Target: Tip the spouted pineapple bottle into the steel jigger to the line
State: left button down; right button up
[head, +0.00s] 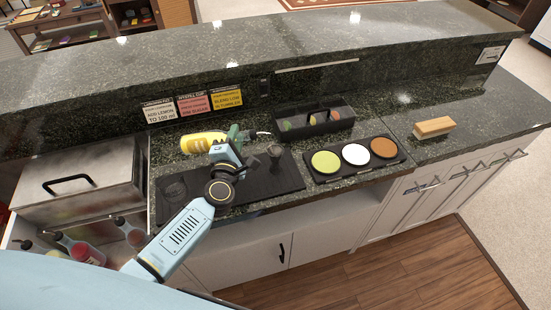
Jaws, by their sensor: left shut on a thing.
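The yellow pineapple bottle (203,142) lies tipped almost level above the black bar mat (255,194), its green neck and thin spout pointing right. My left gripper (234,137) is shut on it near the neck and hides part of it. The steel jigger (275,151) stands on the mat, right of my gripper. The spout tip is near the jigger's mouth, seemingly above it and a little left. I cannot make out any stream or the level inside the jigger. My right gripper is not in view.
A clear glass (174,190) stands at the mat's left. A garnish caddy (312,121), a tray of three coloured discs (355,158) and a wooden brush (434,127) are to the right. Recipe cards (194,104) stand behind. A steel ice bin (80,184) and bottles (86,250) are left.

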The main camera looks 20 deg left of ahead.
pick_arm(q)
jog(key=shift+a+f+m, duration=0.1)
jog(key=shift+f+m, duration=0.25)
jog(key=shift+m, duration=0.05)
jog(key=shift+f, duration=0.1)
jog(key=shift+a+f+m+b, duration=0.1)
jog(key=shift+f+m+b, duration=0.4)
jog(key=shift+f, duration=0.15)
jog(key=shift+r+m+p, duration=0.45)
jog(key=shift+m+p, duration=0.05)
jog(key=shift+p, duration=0.3)
jog(key=shift+a+r+m+p, duration=0.1)
jog(key=shift+r+m+p, duration=0.2)
jog(key=shift+m+p, duration=0.15)
dwell(1.3)
